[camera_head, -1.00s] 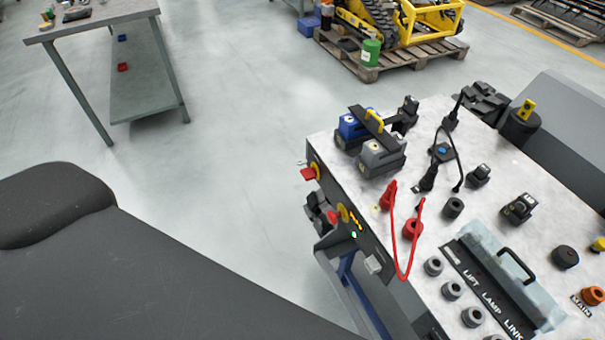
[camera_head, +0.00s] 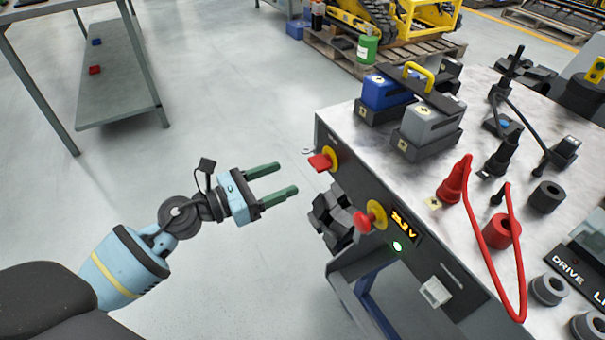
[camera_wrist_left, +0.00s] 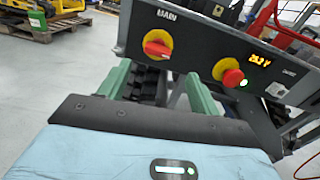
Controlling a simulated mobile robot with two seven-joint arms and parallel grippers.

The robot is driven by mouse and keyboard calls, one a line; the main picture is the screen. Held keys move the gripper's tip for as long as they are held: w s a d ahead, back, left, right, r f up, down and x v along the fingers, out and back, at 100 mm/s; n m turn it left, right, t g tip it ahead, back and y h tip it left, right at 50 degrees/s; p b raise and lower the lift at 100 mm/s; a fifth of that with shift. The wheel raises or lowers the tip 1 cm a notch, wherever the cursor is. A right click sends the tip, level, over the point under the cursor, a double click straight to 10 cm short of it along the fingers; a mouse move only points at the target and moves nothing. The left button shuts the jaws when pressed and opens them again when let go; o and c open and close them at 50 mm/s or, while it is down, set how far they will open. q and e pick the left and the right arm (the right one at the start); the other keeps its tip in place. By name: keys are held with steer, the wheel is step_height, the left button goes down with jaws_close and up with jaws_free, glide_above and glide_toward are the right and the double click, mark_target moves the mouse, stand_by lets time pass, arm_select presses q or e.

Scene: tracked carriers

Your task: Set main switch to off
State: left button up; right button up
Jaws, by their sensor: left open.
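The main switch (camera_head: 321,162) is a red handle on a yellow disc on the dark side panel of the bench. In the left wrist view the main switch (camera_wrist_left: 157,46) sits under the word MAIN, its red handle lying roughly level, slightly tilted. My left gripper (camera_head: 287,178) is open and empty, its green fingers pointing at the panel, a short gap away from the switch. In the left wrist view the left gripper (camera_wrist_left: 158,72) has its fingertips on either side of and below the switch. My right gripper is not in view.
A red mushroom knob on a yellow disc (camera_head: 368,219) is right of the switch, beside a lit yellow display (camera_head: 405,224) and a green light (camera_head: 397,246). Blue (camera_head: 388,92) and grey (camera_head: 430,122) blocks and a red cable (camera_head: 476,240) are on the bench top.

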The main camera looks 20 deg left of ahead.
mark_target(312, 165)
arm_select(q)
steer(key=shift+w+a+r+m, duration=0.1)
steer(key=shift+w+r+m, duration=0.05)
steer(key=shift+w+m, duration=0.2)
steer(key=x, duration=0.6)
steer(key=shift+s, duration=0.1)
steer(key=shift+x, duration=0.9)
steer(key=c, duration=1)
